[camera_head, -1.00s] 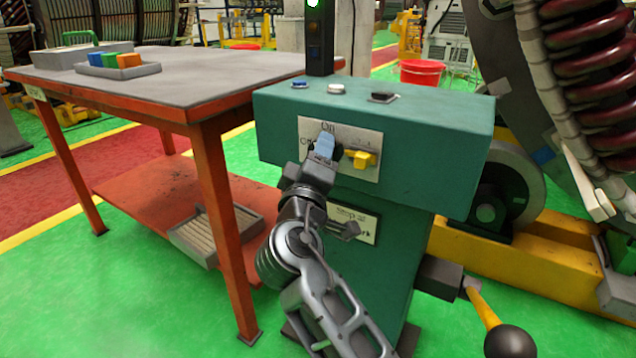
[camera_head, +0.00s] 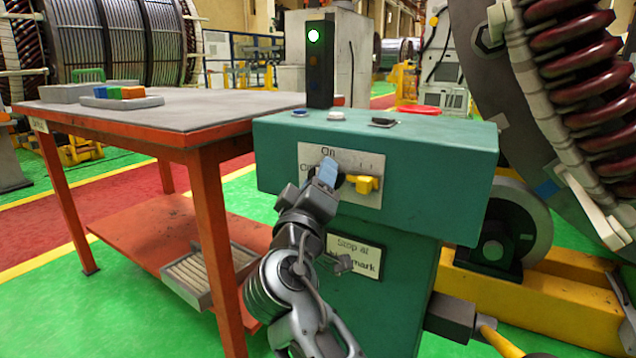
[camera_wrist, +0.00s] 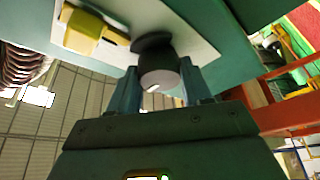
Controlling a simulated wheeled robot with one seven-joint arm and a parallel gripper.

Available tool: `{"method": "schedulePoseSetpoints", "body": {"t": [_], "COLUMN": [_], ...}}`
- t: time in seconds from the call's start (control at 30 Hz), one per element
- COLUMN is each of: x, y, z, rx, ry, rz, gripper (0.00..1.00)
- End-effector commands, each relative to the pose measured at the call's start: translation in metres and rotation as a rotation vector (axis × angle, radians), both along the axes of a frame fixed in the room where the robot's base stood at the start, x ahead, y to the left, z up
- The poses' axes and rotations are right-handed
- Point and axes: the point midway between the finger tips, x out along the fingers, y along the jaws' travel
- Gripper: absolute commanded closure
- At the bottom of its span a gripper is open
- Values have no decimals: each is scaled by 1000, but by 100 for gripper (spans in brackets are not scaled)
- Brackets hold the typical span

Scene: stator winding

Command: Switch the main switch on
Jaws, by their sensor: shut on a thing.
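The main switch is a dark round knob (camera_wrist: 158,72) with a white mark, on a pale plate (camera_head: 368,162) on the front of the green control box (camera_head: 440,150). The plate reads "On" above the knob; the label at its left is partly covered. My gripper (camera_head: 327,172) is at the plate, its blue fingers mostly covering the knob in the head view. In the wrist view the gripper (camera_wrist: 162,88) has one finger on each side of the knob, shut on it. A signal tower (camera_head: 319,65) on the box shows a green light at its top.
A yellow switch (camera_head: 365,184) sits on the same plate, close to the right of my gripper. Several buttons (camera_head: 335,115) are on the box top. An orange-framed table (camera_head: 120,130) stands at left. A large coil machine (camera_head: 560,90) stands at right.

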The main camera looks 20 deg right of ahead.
Motion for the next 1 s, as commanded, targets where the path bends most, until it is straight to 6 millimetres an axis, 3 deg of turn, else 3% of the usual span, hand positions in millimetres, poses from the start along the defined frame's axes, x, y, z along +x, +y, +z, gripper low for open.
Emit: {"method": "schedulePoseSetpoints", "body": {"t": [0.3, 0.63, 1.0], "x": [0, -5, -49], "y": [0, 5, 37], "z": [-1, -2, -16], "rx": [1, -1, 1], "ry": [1, 2, 3], "rz": [1, 2, 3], "gripper": [26, 26, 26]}}
